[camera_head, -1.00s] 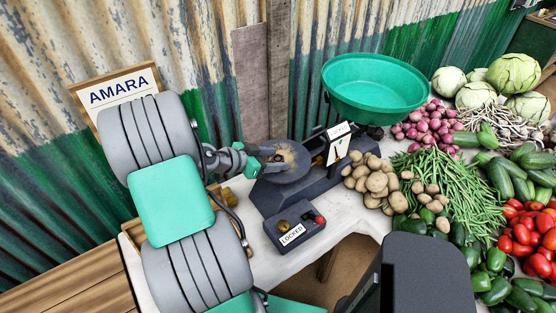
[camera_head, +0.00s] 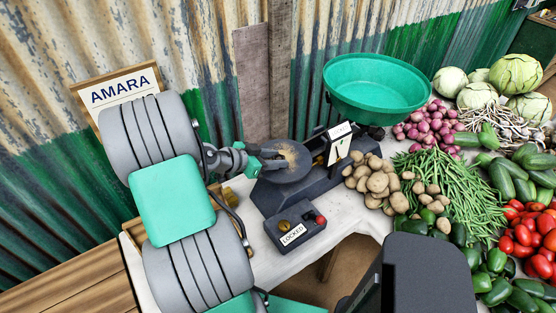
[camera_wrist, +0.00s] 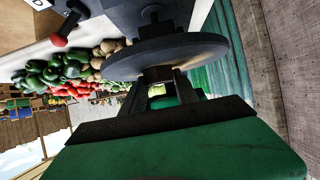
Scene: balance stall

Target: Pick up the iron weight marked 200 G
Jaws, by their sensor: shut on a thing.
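My gripper (camera_head: 268,160) is at the left side of the dark round plate (camera_head: 291,168) of the balance. In the wrist view, which is turned nearly upside down, its fingers (camera_wrist: 163,84) are shut on a small dark iron weight (camera_wrist: 157,75). The weight is against or very close to the round plate (camera_wrist: 165,56); I cannot tell whether it touches. Its marking is not readable, and in the head view it is hidden or too small to make out.
The balance carries a green pan (camera_head: 376,85) at the right. A dark box marked LOCKED (camera_head: 296,236) with a red knob stands in front. Potatoes (camera_head: 372,181), beans (camera_head: 450,190) and other vegetables crowd the right. A sign reading AMARA (camera_head: 120,88) stands by the corrugated wall at left.

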